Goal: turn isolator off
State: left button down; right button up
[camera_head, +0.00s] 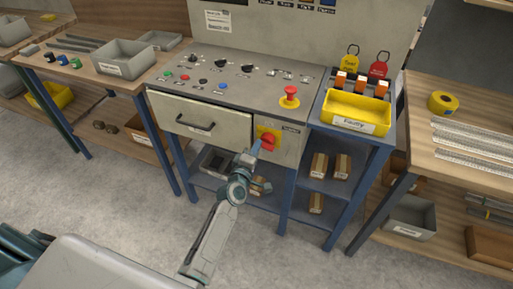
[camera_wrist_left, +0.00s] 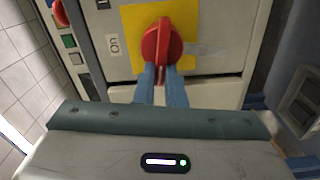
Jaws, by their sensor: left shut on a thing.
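The isolator is a red rotary handle (camera_head: 267,142) on a yellow plate, on the front panel of the grey console below its top. In the left wrist view the red handle (camera_wrist_left: 162,44) stands out from the yellow plate (camera_wrist_left: 190,20), with a label reading "On" to its left in that picture. My left gripper (camera_head: 256,149) is at the handle. In the left wrist view its blue fingers (camera_wrist_left: 163,72) are shut on the handle's near end and hide part of it. My right gripper is not in view.
The console top (camera_head: 235,80) carries several buttons, knobs and a red emergency stop (camera_head: 289,97). A drawer (camera_head: 205,125) with a dark handle is left of the isolator. A yellow bin (camera_head: 357,112) marked "Faulty" stands to the right. Open grey floor (camera_head: 130,200) lies in front.

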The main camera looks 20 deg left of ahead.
pick_arm(q)
jog(key=shift+f+n, duration=0.2)
jog(key=shift+n, duration=0.8)
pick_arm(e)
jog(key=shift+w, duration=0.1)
pick_arm(q)
jog(key=c, duration=1.5)
grip_release()
jog(key=s+b, duration=0.1)
jog(key=s, duration=0.9)
jog(key=shift+s+a, duration=0.2)
jog(key=shift+s, duration=0.15)
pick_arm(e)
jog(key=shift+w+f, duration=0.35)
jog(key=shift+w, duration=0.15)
